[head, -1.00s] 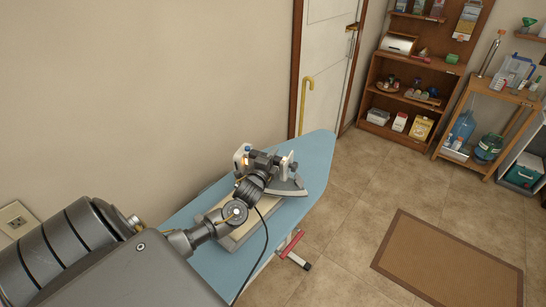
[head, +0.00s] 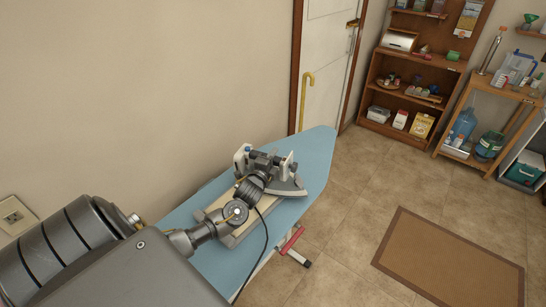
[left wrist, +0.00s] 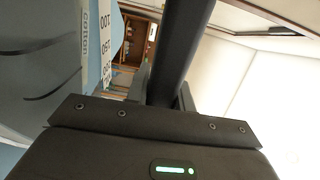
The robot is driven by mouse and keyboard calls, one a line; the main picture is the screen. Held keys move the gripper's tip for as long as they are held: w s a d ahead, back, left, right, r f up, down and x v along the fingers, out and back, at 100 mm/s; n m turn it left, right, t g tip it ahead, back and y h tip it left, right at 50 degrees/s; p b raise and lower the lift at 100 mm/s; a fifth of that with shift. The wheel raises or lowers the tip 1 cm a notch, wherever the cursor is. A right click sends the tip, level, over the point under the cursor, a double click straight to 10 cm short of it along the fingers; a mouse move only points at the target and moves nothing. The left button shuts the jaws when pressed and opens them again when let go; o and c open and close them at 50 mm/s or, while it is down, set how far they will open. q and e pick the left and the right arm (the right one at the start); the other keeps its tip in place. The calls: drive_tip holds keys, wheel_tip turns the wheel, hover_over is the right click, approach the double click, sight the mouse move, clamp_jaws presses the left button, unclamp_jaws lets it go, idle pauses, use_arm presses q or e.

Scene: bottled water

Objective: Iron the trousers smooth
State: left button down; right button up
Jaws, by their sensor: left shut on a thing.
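The iron (head: 292,187) sits on the blue ironing board (head: 318,160), towards its far end. My left gripper (head: 268,163) is shut on the iron's handle. In the left wrist view the dark handle (left wrist: 178,45) runs between the fingers, and the iron's grey-blue body with a printed "cotton" label (left wrist: 95,40) shows at the left. A cream flat thing (head: 232,238), seemingly the folded trousers, lies on the board beneath my arm. My wrist covers much of it, so I cannot tell its creases or where the iron's sole touches it. My right gripper is out of view.
A dark cord (head: 266,245) hangs over the board's near edge. The wall (head: 150,90) runs close along the board's left side. A yellow cane (head: 307,95) leans by the door beyond. The tiled floor right of the board is free, with a brown mat (head: 450,255).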

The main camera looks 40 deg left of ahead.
use_arm(q)
drive_tip(key=shift+r, duration=0.1)
drive_tip(key=shift+a, duration=0.1)
drive_tip(key=shift+a, duration=2.2)
drive_tip(key=shift+b, duration=0.3)
drive_tip(key=shift+s+a+b, duration=0.1)
drive_tip(key=shift+a+b, duration=0.3)
drive_tip(key=shift+a, duration=1.85)
drive_tip(key=shift+d, duration=0.2)
